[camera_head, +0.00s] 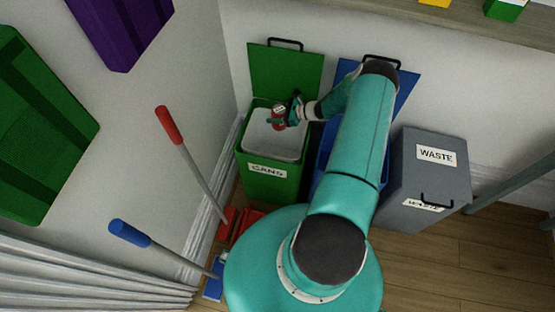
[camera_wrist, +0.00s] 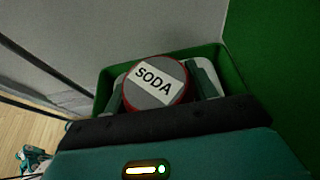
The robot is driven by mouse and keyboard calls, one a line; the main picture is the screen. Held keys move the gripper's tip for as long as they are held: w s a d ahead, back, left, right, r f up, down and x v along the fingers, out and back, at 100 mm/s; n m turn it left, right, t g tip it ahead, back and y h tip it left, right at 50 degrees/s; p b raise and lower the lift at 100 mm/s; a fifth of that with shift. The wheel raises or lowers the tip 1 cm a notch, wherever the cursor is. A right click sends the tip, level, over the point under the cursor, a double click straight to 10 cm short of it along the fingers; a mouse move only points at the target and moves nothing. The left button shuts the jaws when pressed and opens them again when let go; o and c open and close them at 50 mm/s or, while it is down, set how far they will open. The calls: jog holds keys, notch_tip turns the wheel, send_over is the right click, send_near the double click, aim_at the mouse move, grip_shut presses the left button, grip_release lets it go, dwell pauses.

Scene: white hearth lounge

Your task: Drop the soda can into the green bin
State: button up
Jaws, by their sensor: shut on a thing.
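The soda can (camera_head: 279,112) is red with a grey top and a white label. In the wrist view the can (camera_wrist: 154,84) shows its top marked SODA, between the two fingers. My gripper (camera_head: 281,120) is shut on the can and holds it over the open mouth of the green bin. The green bin (camera_head: 262,181) has a CANS label, a pale liner and its lid raised against the wall. Its rim also shows around the can in the wrist view (camera_wrist: 104,92). The can's lower part is hidden in the wrist view.
A blue bin (camera_head: 322,165) with a raised lid stands right of the green bin, partly behind my arm. A closed grey WASTE bin (camera_head: 422,180) stands further right. Red-handled (camera_head: 170,125) and blue-handled (camera_head: 130,233) tools stand at the left. A shelf (camera_head: 460,22) runs above.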

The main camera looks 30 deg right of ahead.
jog(key=shift+f, duration=0.45)
jog(key=o, duration=1)
jog(key=shift+o, duration=0.2)
jog(key=v, duration=1.3)
jog(key=shift+s+r, duration=0.25)
jog(key=shift+r, duration=0.05)
jog(key=shift+d, duration=0.2)
